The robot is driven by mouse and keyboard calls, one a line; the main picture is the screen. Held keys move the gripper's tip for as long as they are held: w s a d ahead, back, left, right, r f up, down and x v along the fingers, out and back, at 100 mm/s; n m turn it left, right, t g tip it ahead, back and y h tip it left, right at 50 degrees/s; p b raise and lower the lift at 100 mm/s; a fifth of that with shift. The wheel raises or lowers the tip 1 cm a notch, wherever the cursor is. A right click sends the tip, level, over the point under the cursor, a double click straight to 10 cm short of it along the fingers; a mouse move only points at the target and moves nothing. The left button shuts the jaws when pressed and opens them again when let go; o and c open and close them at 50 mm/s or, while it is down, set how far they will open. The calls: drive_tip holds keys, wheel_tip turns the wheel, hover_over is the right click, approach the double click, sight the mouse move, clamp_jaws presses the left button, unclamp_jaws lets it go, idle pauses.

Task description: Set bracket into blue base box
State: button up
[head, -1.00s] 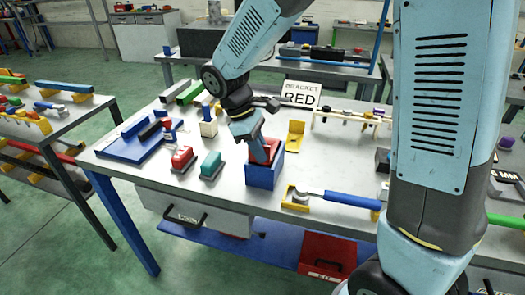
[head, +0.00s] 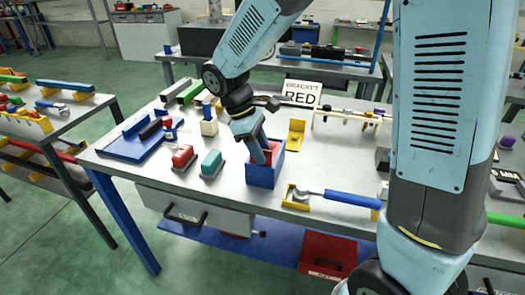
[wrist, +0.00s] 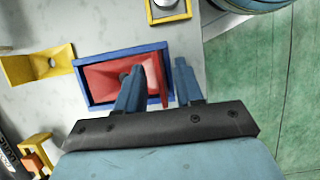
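The blue base box (head: 264,175) stands on the workbench in the head view. It also shows in the wrist view (wrist: 83,88) as a blue rim. The red bracket (wrist: 108,78) lies inside that rim, with a flat face with a hole and an upright flange near the box's right wall. In the head view only a bit of its red (head: 277,150) shows above the box. My gripper (wrist: 158,80) is over the box with its fingers apart, one on each side of the flange, with visible gaps. The left finger hides part of the bracket. Whether the bracket is fully seated is hard to tell.
A yellow bracket (head: 295,133) stands behind the box. A blue-handled tool (head: 350,199) in a yellow holder lies to its right. Red (head: 183,158) and teal (head: 211,165) blocks stand to its left. A "BRACKET RED" sign (head: 301,93) stands behind.

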drive_tip(key=v, duration=1.2)
drive_tip(key=s+d+r+m+t+y, duration=0.1)
drive_tip(key=s+d+m, duration=0.3)
drive_tip(key=d, duration=0.4)
drive_tip(key=s+d+r+m+t+y, duration=0.2)
drive_tip(key=s+d+m, duration=0.3)
drive_tip(key=d, duration=0.4)
drive_tip(key=s+d+r+m+t+y, duration=0.1)
drive_tip(key=s+d+m+t, duration=0.3)
drive_tip(key=d, duration=0.4)
drive_tip(key=shift+s+d+r+m, duration=0.3)
drive_tip(key=shift+s+r+m, duration=0.15)
drive_tip(key=shift+r, duration=0.35)
drive_tip(key=shift+w, duration=0.1)
